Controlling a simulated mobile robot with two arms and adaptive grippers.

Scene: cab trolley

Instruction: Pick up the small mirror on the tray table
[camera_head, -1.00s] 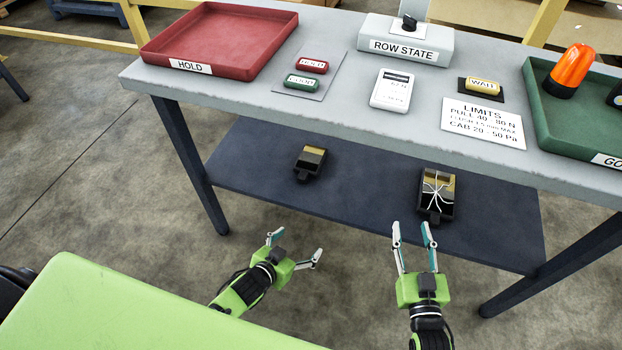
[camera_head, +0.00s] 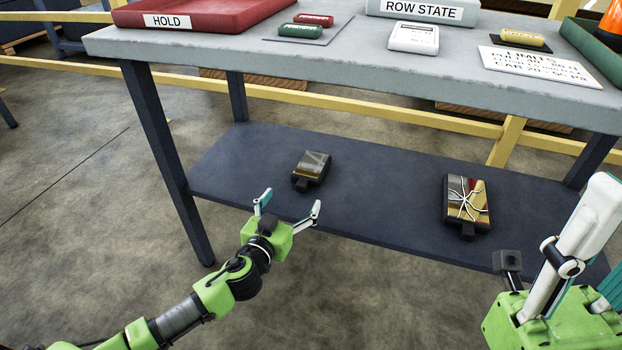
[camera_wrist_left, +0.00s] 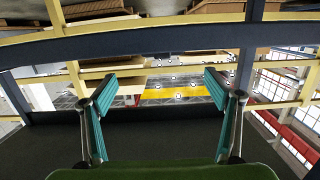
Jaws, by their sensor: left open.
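Two small, dark-framed, flat objects with shiny faces and short handles lie on the navy lower shelf (camera_head: 390,185) of the table. The left one, a small mirror (camera_head: 314,165), has a plain reflective face. The right one, a second mirror (camera_head: 467,200), has white branching lines like cracks across its face. My left gripper (camera_head: 290,202) is open and empty, in front of the shelf and just below the left mirror in the picture, apart from it. Its spread fingers also show in the left wrist view (camera_wrist_left: 160,85). My right gripper (camera_head: 556,262) looms large at lower right; its finger gap is unclear.
The grey tabletop (camera_head: 250,52) overhangs the shelf. It carries a red HOLD tray (camera_head: 215,22), a ROW STATE box (camera_head: 422,9) and a LIMITS card (camera_head: 538,68). A dark table leg (camera_head: 160,160) stands left of my left gripper. The shelf between the mirrors is clear.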

